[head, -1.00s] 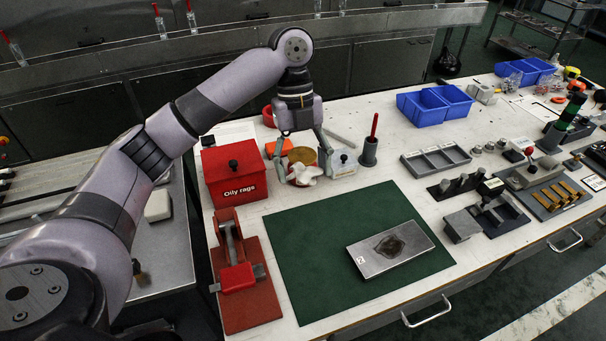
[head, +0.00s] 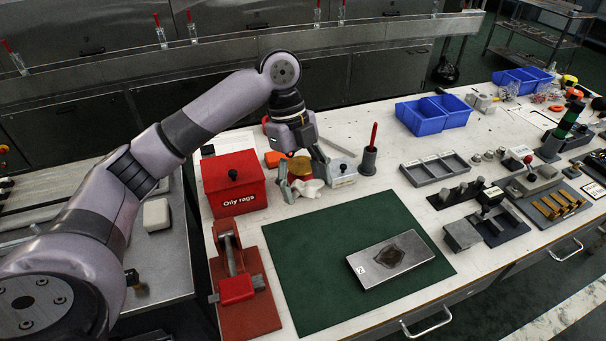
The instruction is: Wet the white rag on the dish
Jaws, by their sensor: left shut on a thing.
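The white rag (head: 309,188) is a crumpled cloth near the back left of the bench. My left gripper (head: 306,184) points down over it, with one finger on each side, shut on it. The fingers partly cover the rag. Just right of the rag stands a pale, low container with a black knob on top (head: 344,173), which seems to be the dish. I cannot tell whether the rag touches it. My right gripper does not show.
A red "Oily rags" bin (head: 234,188) stands left of the rag. A yellowish round thing (head: 299,166) is behind my gripper. A holder (head: 368,162) with a red-handled tool stands right. In front, a green mat (head: 312,268) bears a metal block (head: 370,267).

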